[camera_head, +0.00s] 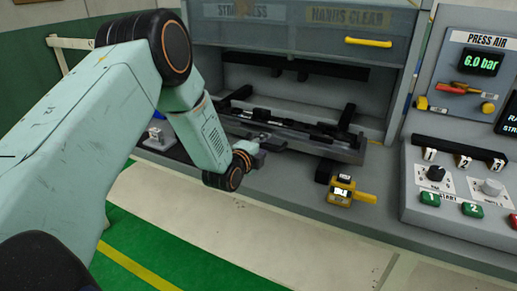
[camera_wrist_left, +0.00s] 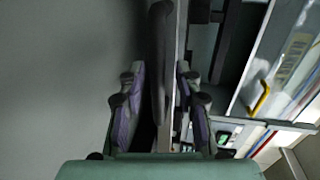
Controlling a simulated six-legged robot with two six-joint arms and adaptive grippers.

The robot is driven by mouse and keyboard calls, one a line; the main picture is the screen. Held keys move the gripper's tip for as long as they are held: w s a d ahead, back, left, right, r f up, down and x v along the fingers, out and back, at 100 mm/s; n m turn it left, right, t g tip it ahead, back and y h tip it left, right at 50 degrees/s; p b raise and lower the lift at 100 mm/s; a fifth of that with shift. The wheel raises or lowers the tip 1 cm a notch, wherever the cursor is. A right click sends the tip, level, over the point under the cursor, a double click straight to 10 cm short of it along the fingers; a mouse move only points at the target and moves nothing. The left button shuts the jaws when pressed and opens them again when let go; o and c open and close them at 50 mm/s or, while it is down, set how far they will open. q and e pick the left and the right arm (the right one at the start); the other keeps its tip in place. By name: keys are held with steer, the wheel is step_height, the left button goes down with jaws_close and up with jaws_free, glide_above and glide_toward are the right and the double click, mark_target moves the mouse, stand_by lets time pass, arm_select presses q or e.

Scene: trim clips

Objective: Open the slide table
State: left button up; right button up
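The slide table (camera_head: 340,152) is a long grey tray with dark fixtures on it, under the press on the grey workbench. My left gripper (camera_head: 268,142) is at its front edge, left of its middle; its fingertips are small and partly hidden in the head view. In the left wrist view the fingers of my left gripper (camera_wrist_left: 160,85) are apart. A dark upright bar (camera_wrist_left: 160,45) runs between them, with narrow gaps on both sides; I cannot tell whether either finger touches it. My right gripper is in neither view.
A control box (camera_head: 455,190) with knobs and green and red buttons stands farther right. The press guard with a yellow handle (camera_head: 368,42) is above the slide table.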

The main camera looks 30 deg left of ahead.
arm_select(q)
steer(key=v, duration=1.2)
steer(key=shift+w, duration=0.1)
steer(key=s+d+f+n+g, duration=0.1)
steer(key=f+n, duration=0.1)
steer(key=n, duration=0.1)
steer(key=s+f+n+g, duration=0.1)
steer(key=f+n, duration=0.1)
steer(key=n, duration=0.1)
steer(key=s+d+f+n+g, duration=0.1)
steer(key=s+f+n, duration=0.1)
steer(key=n, duration=0.1)
steer(key=shift+d+f+n+h, duration=0.3)
steer(key=shift+f+n, duration=0.05)
steer(key=shift+n, duration=0.05)
steer(key=s+d+f+n+g+b, duration=0.1)
steer(key=s+d+f+n+g, duration=0.1)
steer(key=s+f+g, duration=0.2)
steer(key=s+d+f+n+g+b, duration=0.1)
steer(key=s+d+f+n+g, duration=0.2)
steer(key=s+f, duration=0.7)
steer(key=s+d+f+n+g+b, duration=0.1)
steer(key=s+d+f+n+g, duration=0.2)
steer(key=s, duration=1.5)
step_height(320, 180, down, 4)
steer(key=g, duration=0.2)
steer(key=shift+s+f+g+b, duration=0.2)
steer(key=shift+s+g+b, duration=0.1)
steer(key=shift+s, duration=0.05)
steer(key=shift+d, duration=0.2)
